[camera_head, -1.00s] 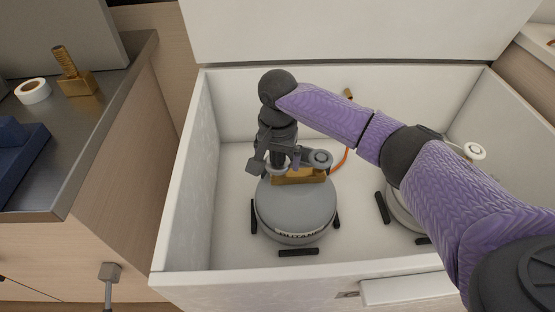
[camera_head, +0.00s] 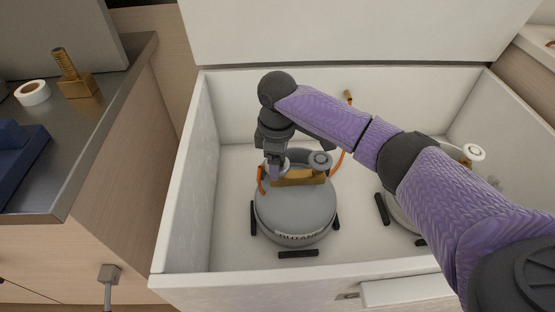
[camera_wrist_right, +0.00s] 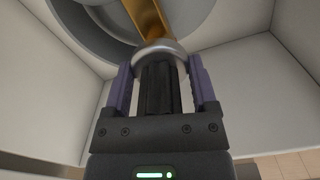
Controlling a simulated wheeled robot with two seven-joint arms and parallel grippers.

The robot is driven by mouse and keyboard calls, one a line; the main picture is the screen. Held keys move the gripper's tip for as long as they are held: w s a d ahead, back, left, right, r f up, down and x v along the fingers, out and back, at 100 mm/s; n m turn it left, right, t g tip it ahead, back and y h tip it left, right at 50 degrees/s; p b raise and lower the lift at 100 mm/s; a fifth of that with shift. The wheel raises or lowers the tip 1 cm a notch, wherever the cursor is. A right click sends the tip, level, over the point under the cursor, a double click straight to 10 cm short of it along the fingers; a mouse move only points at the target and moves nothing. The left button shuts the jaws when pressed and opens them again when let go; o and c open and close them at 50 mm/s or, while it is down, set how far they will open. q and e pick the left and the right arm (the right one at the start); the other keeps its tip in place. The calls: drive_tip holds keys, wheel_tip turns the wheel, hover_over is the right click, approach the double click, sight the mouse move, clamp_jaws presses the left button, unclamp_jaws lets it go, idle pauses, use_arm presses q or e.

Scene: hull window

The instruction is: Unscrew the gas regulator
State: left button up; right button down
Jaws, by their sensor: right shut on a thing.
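A grey butane bottle (camera_head: 296,215) stands upright in the white locker, with a brass regulator (camera_head: 300,178) across its top. A round grey disc (camera_head: 320,159) sits at the regulator's right end. My right gripper (camera_head: 275,170) reaches down onto the regulator's left end. In the right wrist view, the right gripper (camera_wrist_right: 165,70) has its two purple-grey fingers closed on a rounded grey knob (camera_wrist_right: 160,48), with the brass body (camera_wrist_right: 148,18) behind it. My left gripper does not show.
A second bottle (camera_head: 401,212) stands at the right, partly hidden by my right arm. The white locker's front wall (camera_head: 240,284) and open lid (camera_head: 350,30) bound the space. At the left, a counter (camera_head: 110,85) carries a tape roll (camera_head: 32,92) and a brass fitting (camera_head: 76,82).

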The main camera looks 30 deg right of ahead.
drive_tip(key=shift+c, duration=1.6)
unclamp_jaws()
drive_tip(key=n, duration=0.3)
drive_tip(key=o, duration=0.3)
wheel_tip(320, 180, up, 6)
drive_tip(key=p, duration=0.6)
drive_tip(key=shift+r, duration=0.15)
drive_tip(key=shift+r+p, duration=0.5)
drive_tip(key=shift+p, duration=0.25)
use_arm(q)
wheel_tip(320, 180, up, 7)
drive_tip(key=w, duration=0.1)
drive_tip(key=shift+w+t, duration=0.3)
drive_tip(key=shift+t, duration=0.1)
use_arm(e)
drive_tip(key=shift+f, duration=0.15)
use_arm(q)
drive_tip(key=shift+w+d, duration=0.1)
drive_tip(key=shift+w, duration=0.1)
